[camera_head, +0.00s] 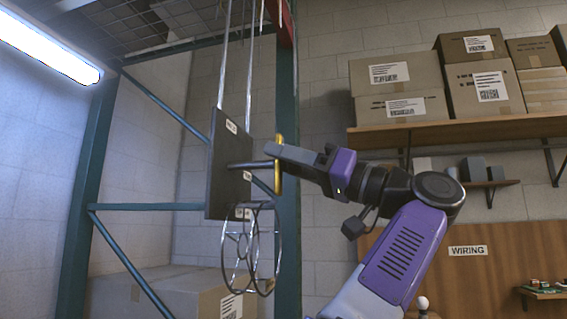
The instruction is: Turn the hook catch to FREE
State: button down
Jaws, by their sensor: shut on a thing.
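A dark upright plate (223,165) hangs from thin metal rods at the left of centre. A dark shaft (250,165) sticks out of its face to the right and meets a yellow bar (279,182), which looks like the hook catch's handle. The bar stands about upright. My gripper (274,152) comes from the right and is shut on the yellow bar near its middle. Small white labels (231,126) sit on the plate, one near the top and others lower down. Their words are too small to read, so I cannot tell which setting the bar is at.
A wire ring frame (252,262) hangs just below the plate. A green rack post (288,225) stands close behind the bar. Cardboard boxes (400,82) fill a shelf at the upper right. A large box (160,295) stands low at the left. A WIRING board (500,275) is at the lower right.

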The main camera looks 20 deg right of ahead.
jog(key=shift+w+d+f+m+h+b, duration=0.15)
jog(key=shift+m+h, duration=1.1)
jog(key=shift+m, duration=2.1)
jog(key=shift+w+d+f+m+h+b, duration=0.15)
jog(key=shift+m+h, duration=1.05)
jog(key=shift+m, duration=2.1)
jog(key=shift+f+m+h, duration=0.2)
jog(key=shift+m+h, duration=1.05)
jog(key=shift+m, duration=2.1)
jog(key=shift+f+g, duration=0.1)
jog(key=shift+g, duration=0.2)
jog(key=c, duration=0.9)
grip_release()
jog(key=shift+c, duration=0.2)
